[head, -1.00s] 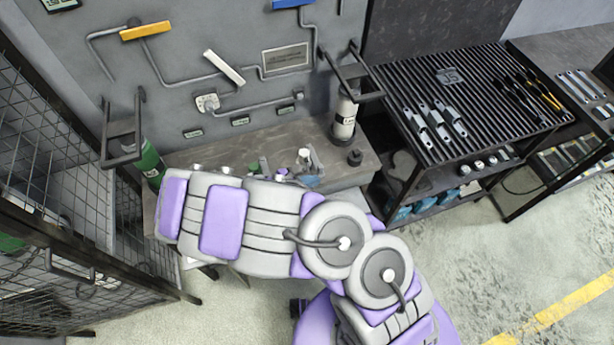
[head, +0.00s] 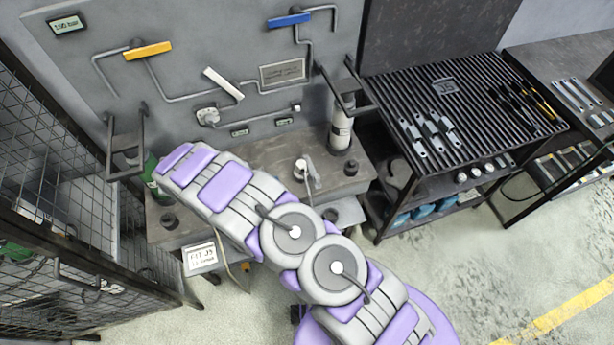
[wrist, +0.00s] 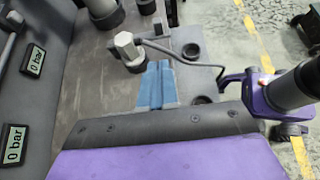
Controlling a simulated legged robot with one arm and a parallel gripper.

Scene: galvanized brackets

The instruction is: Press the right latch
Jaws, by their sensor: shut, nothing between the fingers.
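The right latch cannot be identified with certainty. A dark right bracket (head: 332,88) juts from the grey wall panel above a grey cylinder (head: 341,132). A matching left bracket (head: 126,176) stands above a green cylinder (head: 150,180). My gripper (wrist: 158,66) shows in the wrist view as two blue fingers pressed together, with nothing between them. It points over the workbench, close beside a pale hex fitting (wrist: 127,46) with a hose. In the head view the gripper is hidden behind my arm. Neither bracket is clearly visible in the wrist view.
The workbench (head: 270,152) stands below a panel with an orange handle (head: 148,50), a blue handle (head: 289,19) and pipes. A wire mesh cage (head: 60,200) borders the left. A slatted rack (head: 470,95) with tools is at the right. The floor at front right is clear.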

